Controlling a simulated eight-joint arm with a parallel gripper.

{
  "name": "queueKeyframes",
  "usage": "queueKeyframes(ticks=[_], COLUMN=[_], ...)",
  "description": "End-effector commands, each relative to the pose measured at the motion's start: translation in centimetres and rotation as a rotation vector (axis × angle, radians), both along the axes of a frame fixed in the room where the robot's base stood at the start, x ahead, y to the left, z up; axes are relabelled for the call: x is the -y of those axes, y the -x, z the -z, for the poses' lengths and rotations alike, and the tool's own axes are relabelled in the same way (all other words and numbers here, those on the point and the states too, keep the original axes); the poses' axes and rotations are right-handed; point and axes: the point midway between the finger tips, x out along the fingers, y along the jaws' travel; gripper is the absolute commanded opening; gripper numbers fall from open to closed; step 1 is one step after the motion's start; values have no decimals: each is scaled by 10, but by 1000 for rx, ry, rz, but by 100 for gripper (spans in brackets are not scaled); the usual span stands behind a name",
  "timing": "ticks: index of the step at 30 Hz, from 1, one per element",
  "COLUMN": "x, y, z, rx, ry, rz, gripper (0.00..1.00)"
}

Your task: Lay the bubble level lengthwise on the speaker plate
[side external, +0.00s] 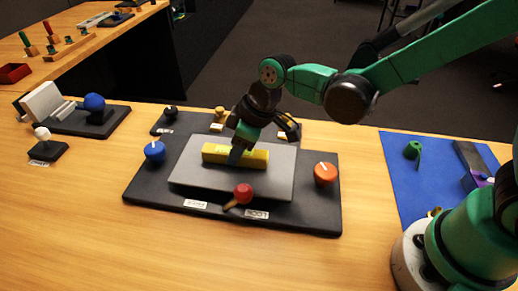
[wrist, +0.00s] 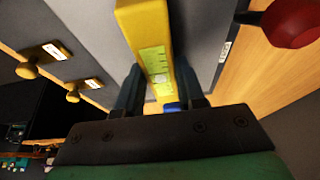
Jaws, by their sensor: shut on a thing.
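The bubble level is a yellow bar (side external: 213,152) with a green-yellow vial window. In the side external view it lies along the length of the grey speaker plate (side external: 190,178), on or just above its top; I cannot tell whether it touches. My gripper (side external: 237,155) points down and is shut across the middle of the level. In the wrist view the level (wrist: 143,22) runs between the two dark fingers of my gripper (wrist: 162,92), with its vial facing up. Part of the level is hidden behind the fingers.
The plate sits on a dark panel (side external: 150,190) with a blue knob (side external: 155,152), an orange knob (side external: 325,173) and a red ball lever (side external: 243,193) around it. Brass knobs (wrist: 27,70) stand behind. A blue mat (side external: 405,185) lies right; bare table lies in front.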

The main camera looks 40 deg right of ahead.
Motion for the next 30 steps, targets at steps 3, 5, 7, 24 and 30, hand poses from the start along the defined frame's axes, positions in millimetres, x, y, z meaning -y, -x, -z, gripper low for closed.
queueKeyframes(ticks=[3, 5, 7, 24, 30], x=[0, 0, 0, 1, 6], y=[0, 0, 0, 1, 6], z=[0, 0, 0, -2, -19], rx=[0, 0, 0, 0, 0], ry=[0, 0, 0, 0, 0], rz=[0, 0, 0, 0, 1], gripper=[0, 0, 0, 70, 70])
